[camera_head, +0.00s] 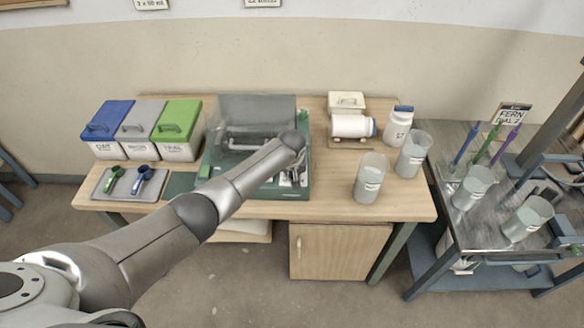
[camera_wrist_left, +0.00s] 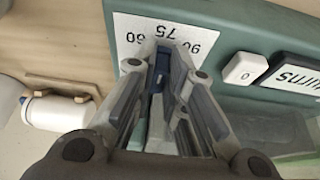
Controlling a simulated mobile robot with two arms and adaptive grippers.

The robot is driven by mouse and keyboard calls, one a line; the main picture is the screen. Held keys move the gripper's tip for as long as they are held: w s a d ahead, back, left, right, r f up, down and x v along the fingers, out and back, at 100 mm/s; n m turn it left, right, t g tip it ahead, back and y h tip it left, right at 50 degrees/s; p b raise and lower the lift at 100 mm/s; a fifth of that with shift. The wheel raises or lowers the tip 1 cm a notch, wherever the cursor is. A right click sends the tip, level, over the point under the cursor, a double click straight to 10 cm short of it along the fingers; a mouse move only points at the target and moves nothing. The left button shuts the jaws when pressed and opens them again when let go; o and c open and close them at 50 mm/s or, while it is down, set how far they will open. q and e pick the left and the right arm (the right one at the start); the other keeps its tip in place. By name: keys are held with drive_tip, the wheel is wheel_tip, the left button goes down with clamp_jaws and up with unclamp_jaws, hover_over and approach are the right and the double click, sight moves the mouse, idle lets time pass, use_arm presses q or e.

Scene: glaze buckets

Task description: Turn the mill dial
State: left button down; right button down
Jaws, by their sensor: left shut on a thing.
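The mill (camera_head: 309,165) is a green machine with a clear grey cover, standing mid-table. My left gripper (camera_head: 295,178) reaches to its front right corner, where my own arm hides part of the mill. In the left wrist view, my left gripper (camera_wrist_left: 168,68) is shut on the dark blue mill dial (camera_wrist_left: 158,78), and its fingers hide most of the dial. A white scale plate (camera_wrist_left: 135,38) marked 60, 75 and 90 lies behind the fingertips on the green housing. The dial's exact setting cannot be read. My right gripper is not in view.
A white button (camera_wrist_left: 244,69) marked 0 and a dark label (camera_wrist_left: 305,78) are close to the gripper. Blue (camera_head: 108,120), grey (camera_head: 138,121) and green-lidded (camera_head: 177,122) bins stand left. A lying white jar (camera_head: 350,126) and clear beakers (camera_head: 369,180) stand right.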

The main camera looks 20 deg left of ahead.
use_arm(q)
drive_tip(key=shift+d+n+y, duration=0.25)
drive_tip(key=shift+n+y, duration=0.15)
drive_tip(key=shift+n, duration=0.5)
drive_tip(key=n+b, duration=0.2)
drive_tip(key=shift+w+d+f+n+g+y, duration=0.2)
drive_tip(key=shift+n+g+y, duration=0.1)
drive_tip(key=shift+n+y, duration=0.1)
drive_tip(key=n+b, duration=0.1)
drive_tip(key=n+y+b, duration=0.1)
drive_tip(key=n+b, duration=0.1)
drive_tip(key=n+g+b, duration=0.1)
drive_tip(key=b, duration=0.1)
drive_tip(key=shift+w+d+n, duration=0.1)
drive_tip(key=shift+w+n, duration=0.15)
drive_tip(key=shift+n, duration=0.05)
drive_tip(key=shift+r+n+g+y+b, duration=0.2)
drive_tip(key=shift+n+g+y+b, duration=0.15)
drive_tip(key=shift+n+b, duration=0.5)
drive_tip(key=c, duration=1.5)
unclamp_jaws()
